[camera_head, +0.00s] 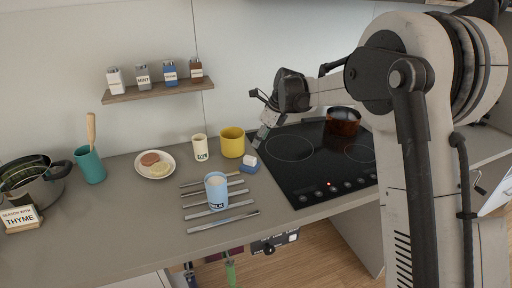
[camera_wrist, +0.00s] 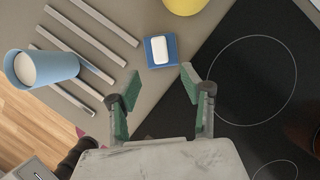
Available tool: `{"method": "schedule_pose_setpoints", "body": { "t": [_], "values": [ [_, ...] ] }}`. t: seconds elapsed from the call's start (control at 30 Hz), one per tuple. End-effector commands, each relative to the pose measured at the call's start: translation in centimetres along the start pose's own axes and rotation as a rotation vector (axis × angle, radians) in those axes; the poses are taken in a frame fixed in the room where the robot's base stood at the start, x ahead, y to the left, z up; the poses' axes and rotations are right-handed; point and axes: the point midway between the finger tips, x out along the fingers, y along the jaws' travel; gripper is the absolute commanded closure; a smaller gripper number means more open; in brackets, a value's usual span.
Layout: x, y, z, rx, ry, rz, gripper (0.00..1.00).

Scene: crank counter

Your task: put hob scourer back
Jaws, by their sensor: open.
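A small white block (camera_wrist: 159,48) with rounded edges sits on a blue square piece (camera_wrist: 174,62) on the counter, close to the hob's left edge. It looks like the hob scourer, but I cannot tell whether white and blue are one object. In the head view the blue piece (camera_head: 249,168) is beside the black hob (camera_head: 292,178). My gripper (camera_wrist: 160,83) is open and empty; in the wrist view its green-padded fingers are spread below the blue piece, apart from it. In the head view my gripper (camera_head: 264,138) hangs above the hob's back left corner.
A yellow mug (camera_head: 232,143) and a cream cup (camera_head: 201,148) stand behind the blue piece. A blue milk mug (camera_head: 216,190) stands among several metal bars (camera_head: 222,216) to the left. A red-brown pot (camera_head: 343,121) is at the hob's back; a red light shows at its front.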

Motion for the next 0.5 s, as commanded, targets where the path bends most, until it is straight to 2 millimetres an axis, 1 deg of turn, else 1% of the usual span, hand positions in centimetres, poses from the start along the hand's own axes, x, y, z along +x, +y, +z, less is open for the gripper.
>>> {"method": "schedule_pose_setpoints", "body": {
  "t": [0.1,0.33,0.43,0.5],
  "values": [
    [-0.7,0.0,0.0,0.0,0.0,0.0,0.58],
    [-1.3,0.2,-0.1,-0.012,0.0,-0.003,0.58],
    [-2.7,0.8,-0.6,-0.062,0.002,-0.019,0.58],
    [-4.4,1.6,-1.2,-0.127,0.007,-0.037,0.58]
  ]
}}
